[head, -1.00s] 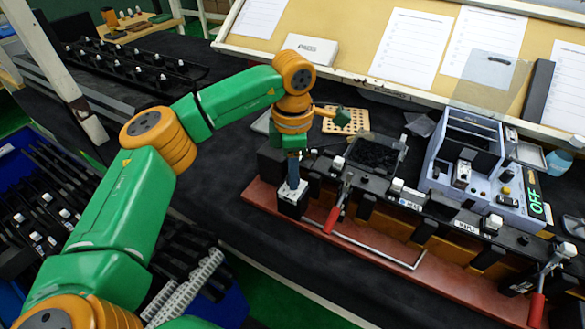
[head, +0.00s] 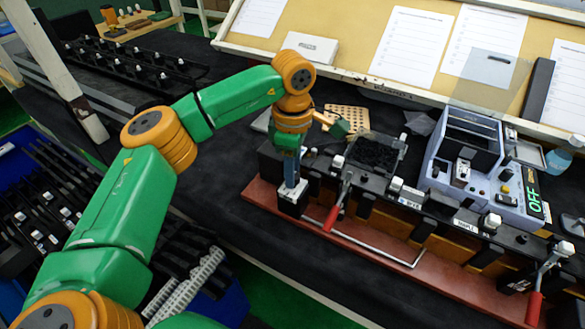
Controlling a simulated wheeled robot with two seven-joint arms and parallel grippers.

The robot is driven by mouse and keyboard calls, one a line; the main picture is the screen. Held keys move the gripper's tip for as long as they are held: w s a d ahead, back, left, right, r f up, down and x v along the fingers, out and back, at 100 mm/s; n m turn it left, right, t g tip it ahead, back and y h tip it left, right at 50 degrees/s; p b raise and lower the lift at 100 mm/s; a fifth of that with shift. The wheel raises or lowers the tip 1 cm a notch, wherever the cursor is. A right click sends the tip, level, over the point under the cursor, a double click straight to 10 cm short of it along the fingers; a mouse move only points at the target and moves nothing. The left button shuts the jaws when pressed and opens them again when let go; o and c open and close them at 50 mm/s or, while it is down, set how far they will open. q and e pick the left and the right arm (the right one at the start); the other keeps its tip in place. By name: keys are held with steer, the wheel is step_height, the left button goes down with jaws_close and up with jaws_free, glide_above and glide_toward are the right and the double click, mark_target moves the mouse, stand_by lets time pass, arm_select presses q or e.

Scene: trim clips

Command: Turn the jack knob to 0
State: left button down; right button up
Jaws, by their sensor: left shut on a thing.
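My left gripper (head: 291,185) points straight down at the left end of the long fixture. It is shut on the jack knob on top of a small black block with a white top face (head: 292,203). The fingers hide most of the knob, so its pointer and any 0 mark cannot be read. My right gripper is not in view.
The fixture stands on a red base plate (head: 400,272) with red-handled clamps (head: 333,217) near the gripper and at the far right (head: 534,307). A grey control box (head: 466,165) shows a green OFF. A black tray (head: 375,153) sits behind the fixture.

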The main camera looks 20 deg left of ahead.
arm_select(q)
steer(key=c, duration=0.5)
jaws_free()
steer(key=shift+c, duration=0.2)
steer(key=shift+r, duration=0.3)
step_height(320, 180, up, 7)
steer(key=shift+d+f+b, duration=0.1)
steer(key=shift+f+b, duration=0.1)
steer(key=shift+b, duration=0.3)
